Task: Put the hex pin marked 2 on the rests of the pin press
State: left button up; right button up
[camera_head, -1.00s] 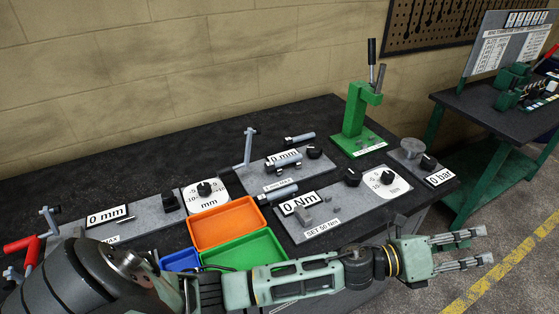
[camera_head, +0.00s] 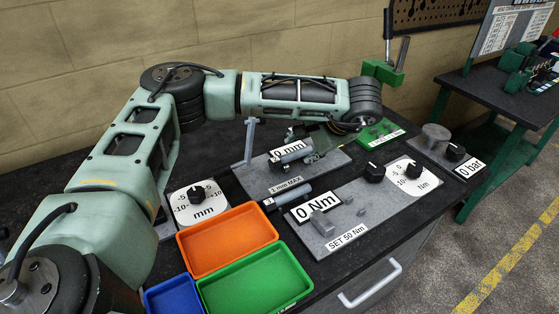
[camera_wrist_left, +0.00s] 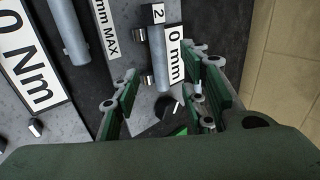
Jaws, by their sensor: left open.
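In the left wrist view a grey bar-shaped pin (camera_wrist_left: 158,65) lies beside the 0 mm display, with a tag marked 2 (camera_wrist_left: 157,13) at its far end. Small supports show at its side. In the head view this pin (camera_head: 296,153) lies on the mm MAX plate. My left gripper (camera_wrist_left: 165,92) is open above it; its fingers stand on either side of the pin's near part, and I see no contact. In the head view my left gripper (camera_head: 322,143) is partly hidden by its wrist. My right gripper is out of view.
A second grey bar (camera_head: 293,195) lies near the 0 Nm display, close to the pin. An upright lever (camera_head: 249,143) stands left of the pin. Orange (camera_head: 225,240), green (camera_head: 255,280) and blue (camera_head: 170,298) trays fill the bench front.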

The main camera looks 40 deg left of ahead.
aim_at(297, 154)
pick_arm(q)
jog(key=shift+a, duration=0.2)
jog(key=shift+s+d+f+p, duration=0.1)
jog(key=shift+d+f+p, duration=0.05)
jog(key=shift+p, duration=0.15)
jog(key=p+x, duration=0.1)
jog(key=x, duration=0.4)
jog(key=shift+a+f+p, duration=0.2)
jog(key=shift+p, duration=0.1)
jog(key=shift+f, duration=0.15)
jog(key=shift+c, duration=0.5)
jog(key=shift+w, duration=0.25)
jog(key=c, duration=0.4)
grip_shut()
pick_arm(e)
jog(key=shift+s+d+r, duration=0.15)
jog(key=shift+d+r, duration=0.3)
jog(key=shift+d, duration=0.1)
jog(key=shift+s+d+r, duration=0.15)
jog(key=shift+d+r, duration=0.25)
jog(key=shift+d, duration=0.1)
